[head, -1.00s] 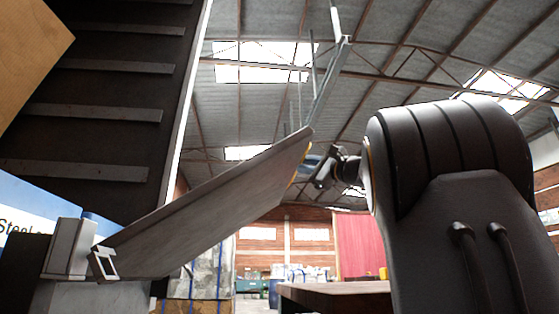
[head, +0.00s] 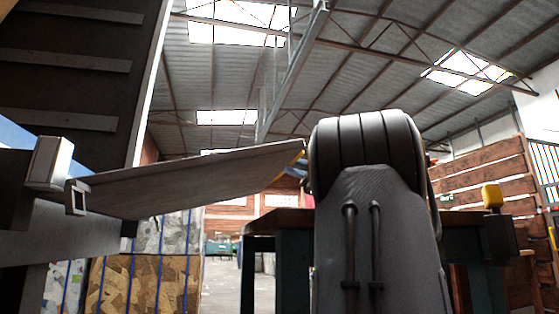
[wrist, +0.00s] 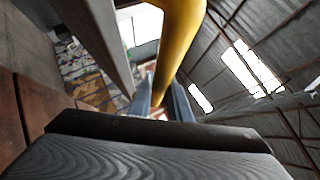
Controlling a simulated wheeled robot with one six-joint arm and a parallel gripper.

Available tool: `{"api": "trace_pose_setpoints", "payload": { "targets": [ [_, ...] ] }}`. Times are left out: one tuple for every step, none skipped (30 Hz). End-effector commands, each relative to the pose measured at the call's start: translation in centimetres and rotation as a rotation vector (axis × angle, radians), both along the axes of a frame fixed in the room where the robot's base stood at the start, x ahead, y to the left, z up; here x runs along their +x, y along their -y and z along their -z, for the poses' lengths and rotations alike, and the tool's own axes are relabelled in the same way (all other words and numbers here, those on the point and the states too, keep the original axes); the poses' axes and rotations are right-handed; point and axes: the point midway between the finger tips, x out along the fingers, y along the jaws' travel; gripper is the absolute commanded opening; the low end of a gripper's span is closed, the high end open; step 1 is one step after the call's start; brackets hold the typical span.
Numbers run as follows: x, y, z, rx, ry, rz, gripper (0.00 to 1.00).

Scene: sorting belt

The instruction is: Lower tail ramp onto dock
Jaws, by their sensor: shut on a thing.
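The tail ramp (head: 190,182) is a grey plate joined at its left end to the belt's end in the head view. It slopes up slightly to the right, its free end in the air. A yellow handle (head: 297,156) shows at that end and looms large in the wrist view (wrist: 180,40). My gripper (wrist: 160,103) is shut on the handle, its two fingers on either side of it. In the head view my arm mostly hides the gripper. A brown-topped bench (head: 275,222), perhaps the dock, stands below and beyond the ramp's free end.
The dark, slatted belt (head: 65,75) rises at the upper left. Strapped bales (head: 150,280) stand beneath the ramp. A yellow-topped post (head: 492,197) and a plank wall (head: 480,175) are at the right. Open floor (head: 222,285) shows between bales and bench.

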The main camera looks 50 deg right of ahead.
Motion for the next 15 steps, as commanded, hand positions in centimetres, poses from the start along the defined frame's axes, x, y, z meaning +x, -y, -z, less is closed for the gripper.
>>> {"api": "trace_pose_setpoints", "payload": {
  "targets": [
    [0.08,-0.04,0.17,-0.002,-0.002,-0.002,0.00],
    [0.06,-0.02,0.17,-0.002,-0.002,-0.002,0.00],
    [0.05,-0.01,0.16,-0.002,-0.002,-0.002,0.00],
    [0.04,-0.01,0.15,-0.002,-0.002,-0.002,0.00],
    [0.04,-0.01,0.15,-0.002,-0.002,-0.002,0.00],
    [0.03,-0.01,0.14,-0.002,-0.002,-0.002,0.00],
    [0.03,-0.01,0.13,-0.002,-0.002,-0.002,0.00],
    [0.04,-0.02,0.12,-0.002,-0.002,-0.002,0.00],
    [0.04,-0.03,0.12,-0.002,-0.002,-0.002,0.00],
    [0.04,-0.04,0.11,-0.002,-0.002,-0.002,0.00],
    [0.05,-0.04,0.10,-0.002,-0.002,-0.002,0.22],
    [0.04,-0.04,0.09,-0.002,-0.002,-0.002,0.29],
    [0.03,-0.04,0.09,-0.002,-0.001,-0.001,0.34],
    [0.02,-0.02,0.08,-0.002,-0.001,-0.001,0.35],
    [-0.01,0.02,0.07,-0.001,-0.002,0.000,0.35]
  ]
}}
